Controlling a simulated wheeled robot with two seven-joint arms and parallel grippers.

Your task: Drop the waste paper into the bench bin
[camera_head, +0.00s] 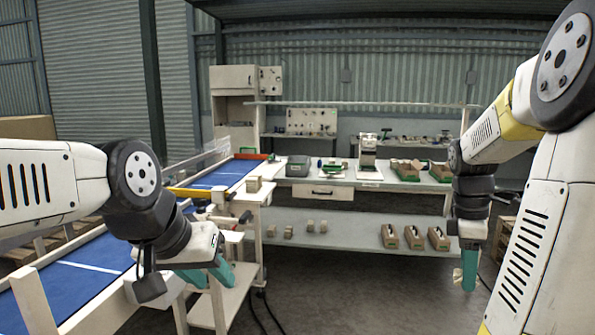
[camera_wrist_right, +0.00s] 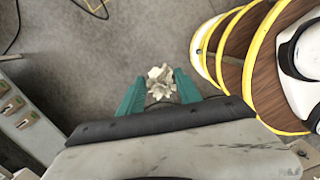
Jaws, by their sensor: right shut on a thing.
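The waste paper, a crumpled off-white ball (camera_wrist_right: 160,82), is between the teal fingers of my right gripper (camera_wrist_right: 158,92) in the right wrist view. In the head view this gripper (camera_head: 468,271) hangs fingers down at the right, in front of the bench's right end, and the paper is mostly hidden there. A grey container (camera_head: 298,166), which looks like the bench bin, stands on the left part of the workbench top, well away from my right gripper. My left gripper (camera_head: 206,277) is empty at lower left, its teal fingers apart.
The workbench (camera_head: 335,184) holds trays with brown boxes (camera_head: 405,168) at its right and a small machine (camera_head: 368,155) at its middle. Its lower shelf (camera_head: 345,234) carries several cartons. A blue conveyor (camera_head: 88,262) runs along the left. Floor (camera_head: 370,295) before the bench is clear, apart from cables.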

